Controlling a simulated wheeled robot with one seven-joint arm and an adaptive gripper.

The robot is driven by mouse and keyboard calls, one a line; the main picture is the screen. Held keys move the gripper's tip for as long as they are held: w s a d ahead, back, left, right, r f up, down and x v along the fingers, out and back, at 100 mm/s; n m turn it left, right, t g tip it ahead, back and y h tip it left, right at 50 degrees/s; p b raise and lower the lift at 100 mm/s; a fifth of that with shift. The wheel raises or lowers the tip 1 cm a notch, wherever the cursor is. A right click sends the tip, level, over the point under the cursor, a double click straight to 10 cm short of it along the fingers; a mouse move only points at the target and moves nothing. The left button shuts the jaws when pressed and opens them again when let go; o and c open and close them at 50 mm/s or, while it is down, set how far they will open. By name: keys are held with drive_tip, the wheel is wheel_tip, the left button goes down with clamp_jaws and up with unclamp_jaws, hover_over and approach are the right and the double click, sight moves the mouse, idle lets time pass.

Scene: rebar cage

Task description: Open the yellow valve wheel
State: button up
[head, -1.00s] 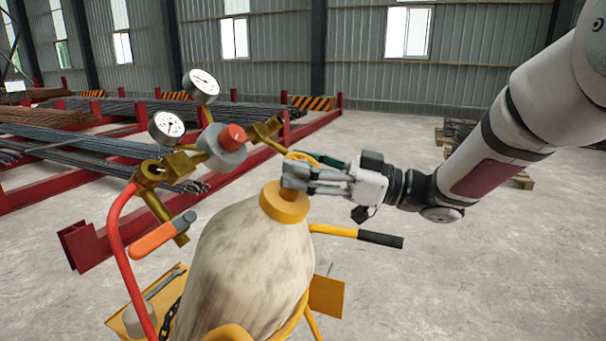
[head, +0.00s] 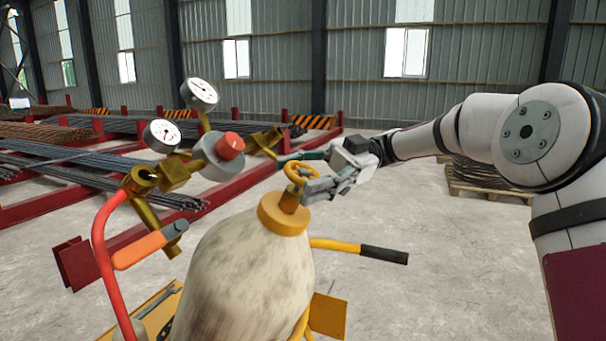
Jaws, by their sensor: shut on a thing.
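The yellow valve wheel (head: 299,171) sits on top of the brass-coloured valve at the neck of a grey, stained gas cylinder (head: 245,275). My gripper (head: 303,172) reaches in from the right, with its fingers on either side of the wheel, shut on it. One finger passes behind the wheel and the other lies in front, partly hiding the valve stem. The cylinder stands upright with a yellow collar (head: 283,218) under the valve.
A regulator with a red knob (head: 231,146) and two gauges (head: 200,94) stands just left of the wheel. A cart handle (head: 383,254) sticks out to the right. Rebar racks fill the back left.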

sight(303, 172)
drive_tip(key=shift+r+n+g+h+p, duration=0.1)
drive_tip(key=shift+n+g+h+p, duration=0.4)
drive_tip(key=shift+n+g+h, duration=0.55)
drive_tip(key=shift+n+h, duration=0.35)
drive_tip(key=shift+h, duration=0.3)
drive_tip(key=o, duration=1.2)
drive_tip(key=shift+s, duration=0.1)
wheel_tip(303, 172, up, 10)
drive_tip(key=shift+f, duration=0.1)
drive_tip(key=shift+c, duration=0.2)
